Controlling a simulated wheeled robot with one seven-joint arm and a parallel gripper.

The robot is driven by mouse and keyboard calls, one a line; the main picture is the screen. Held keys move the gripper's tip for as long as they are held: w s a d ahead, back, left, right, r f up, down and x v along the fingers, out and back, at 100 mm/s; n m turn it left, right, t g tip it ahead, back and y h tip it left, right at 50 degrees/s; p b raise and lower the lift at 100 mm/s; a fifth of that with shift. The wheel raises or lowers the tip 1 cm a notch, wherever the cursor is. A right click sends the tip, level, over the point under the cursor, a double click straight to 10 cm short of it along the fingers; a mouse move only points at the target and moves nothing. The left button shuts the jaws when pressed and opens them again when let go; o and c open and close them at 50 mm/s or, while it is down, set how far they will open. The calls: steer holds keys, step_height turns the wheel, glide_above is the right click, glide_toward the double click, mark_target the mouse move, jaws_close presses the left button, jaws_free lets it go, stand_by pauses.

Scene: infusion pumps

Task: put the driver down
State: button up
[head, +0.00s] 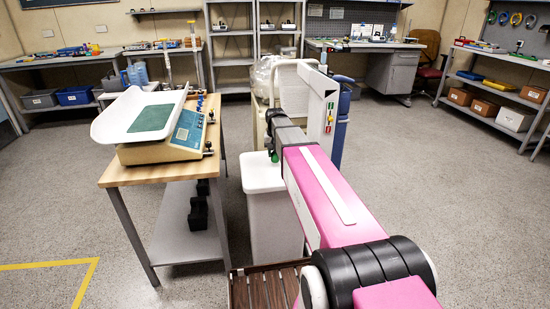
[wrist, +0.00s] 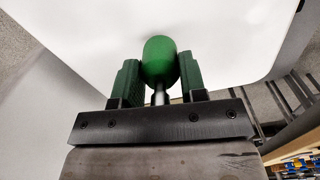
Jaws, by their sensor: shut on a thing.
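The driver (wrist: 160,62) has a rounded green handle and a thin metal shaft below it, and it shows in the wrist view. My gripper (wrist: 159,78) is shut on it, with one green-padded finger on each side of the handle. In the head view my gripper (head: 273,150) is over the white bin, right of the wooden bench, and a small bit of green shows at its end. The driver's lower end is hidden behind the gripper body in the wrist view.
The white bin (head: 264,178) stands below my gripper, right beside the wooden bench (head: 152,172). Small blue and dark items (head: 200,102) line the bench's right edge. Grey floor (head: 440,200) is open to the right.

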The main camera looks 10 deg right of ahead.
steer(key=shift+f, duration=1.1)
steer(key=shift+f, duration=0.1)
steer(key=o, duration=0.9)
steer(key=shift+o, duration=0.2)
